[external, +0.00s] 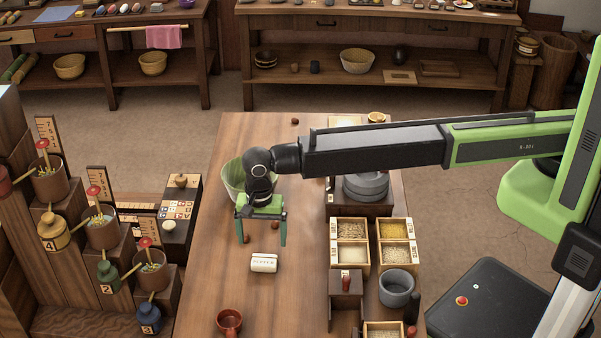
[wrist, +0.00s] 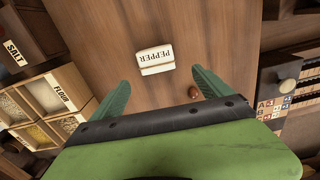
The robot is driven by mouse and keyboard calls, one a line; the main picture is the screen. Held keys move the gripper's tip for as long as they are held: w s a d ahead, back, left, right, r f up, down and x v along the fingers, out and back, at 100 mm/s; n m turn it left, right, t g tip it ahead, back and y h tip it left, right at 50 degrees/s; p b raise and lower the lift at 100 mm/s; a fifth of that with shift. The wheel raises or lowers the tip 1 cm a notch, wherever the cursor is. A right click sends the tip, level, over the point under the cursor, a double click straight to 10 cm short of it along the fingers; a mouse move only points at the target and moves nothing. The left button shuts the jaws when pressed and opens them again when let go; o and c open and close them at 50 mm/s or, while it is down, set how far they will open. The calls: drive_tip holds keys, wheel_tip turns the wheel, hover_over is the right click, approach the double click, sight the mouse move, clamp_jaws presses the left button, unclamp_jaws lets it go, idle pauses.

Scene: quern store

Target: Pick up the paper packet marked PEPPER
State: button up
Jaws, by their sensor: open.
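The paper packet marked PEPPER (wrist: 155,60) is a small white block with dark lettering, lying on the wooden table. In the external view the packet (external: 264,263) is just in front of my gripper and a little to its right. My gripper (external: 262,243) has two green fingers pointing down, spread apart with nothing between them. In the wrist view the packet lies beyond the fingertips of my gripper (wrist: 159,78), roughly centred between them, and is not touched.
A small brown nut-like object (wrist: 193,92) lies near one finger. A green bowl (external: 232,180) stands behind my gripper. Grain boxes (external: 352,254) and a grey mortar (external: 396,288) are on the right. A red-brown mug (external: 229,321) stands at the front.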

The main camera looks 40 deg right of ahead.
sight(264, 257)
drive_tip(key=f+b, duration=0.1)
drive_tip(key=f, duration=0.1)
drive_tip(key=f+b, duration=0.4)
drive_tip(key=shift+s+a+f, duration=0.1)
drive_tip(key=shift+s+f, duration=0.15)
drive_tip(key=shift+s, duration=0.1)
drive_tip(key=shift+r, duration=0.2)
drive_tip(key=c, duration=1.4)
